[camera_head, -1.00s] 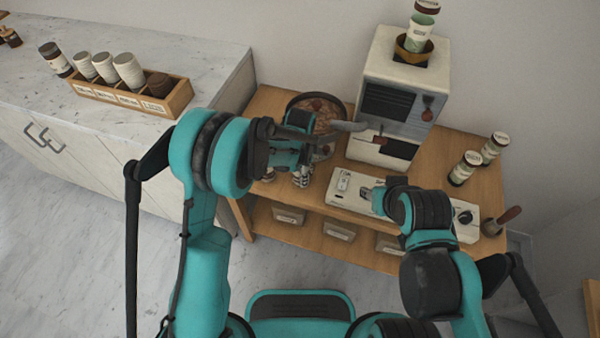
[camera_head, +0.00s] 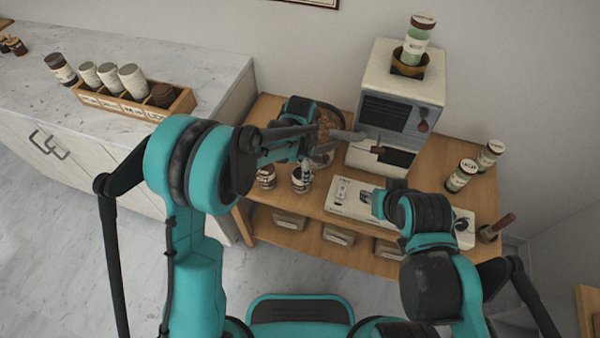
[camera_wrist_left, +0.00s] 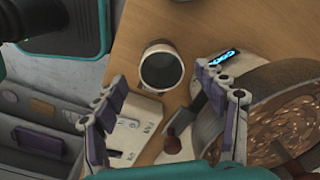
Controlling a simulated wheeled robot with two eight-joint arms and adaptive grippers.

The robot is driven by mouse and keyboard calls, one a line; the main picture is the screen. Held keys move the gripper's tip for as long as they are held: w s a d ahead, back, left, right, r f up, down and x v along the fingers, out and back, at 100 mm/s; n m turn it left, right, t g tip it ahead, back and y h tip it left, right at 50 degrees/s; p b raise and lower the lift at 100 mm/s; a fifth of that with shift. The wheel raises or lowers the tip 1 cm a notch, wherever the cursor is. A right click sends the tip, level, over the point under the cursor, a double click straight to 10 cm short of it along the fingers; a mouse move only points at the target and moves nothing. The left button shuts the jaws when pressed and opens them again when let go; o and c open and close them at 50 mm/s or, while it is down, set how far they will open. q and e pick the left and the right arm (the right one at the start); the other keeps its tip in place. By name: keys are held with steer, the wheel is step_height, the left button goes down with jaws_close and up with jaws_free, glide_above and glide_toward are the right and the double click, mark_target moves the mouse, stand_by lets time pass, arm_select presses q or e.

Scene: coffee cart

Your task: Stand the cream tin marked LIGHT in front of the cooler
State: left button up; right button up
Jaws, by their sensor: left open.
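My left gripper (camera_head: 306,165) is open above the cart, by the front edge of the round cooler (camera_head: 329,119), which also shows in the left wrist view (camera_wrist_left: 285,115) with brown beans. A small cream tin (camera_head: 301,181) with a dark top stands upright just below the fingers. I cannot read LIGHT on any tin. My right gripper (camera_head: 379,204) is mostly hidden behind its arm, over the white flat device.
The roaster (camera_head: 405,80) stands at the back with a tin in its funnel. Two green-banded tins (camera_head: 461,175) stand at the right. The white flat device (camera_head: 345,197) lies along the front. A wooden rack (camera_head: 140,108) with several tins is on the left counter.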

arm_select(q)
steer(key=s+a+r+n+t, duration=0.1)
steer(key=s+a+r+n, duration=0.2)
steer(key=a+r, duration=0.35)
steer(key=s+a+r+n+t, duration=0.2)
steer(key=s+a+r+n, duration=0.15)
steer(key=r, duration=0.55)
steer(key=s+a+r+n+t, duration=0.1)
steer(key=s+a+n+t, duration=0.1)
steer(key=s, duration=0.4)
steer(key=s+a+r+n+t, duration=0.1)
steer(key=s+a+n+t, duration=0.1)
steer(key=s+a+n, duration=0.3)
steer(key=shift+s+a+n+p, duration=0.3)
steer(key=shift+s+n+p, duration=0.1)
steer(key=shift+s, duration=0.3)
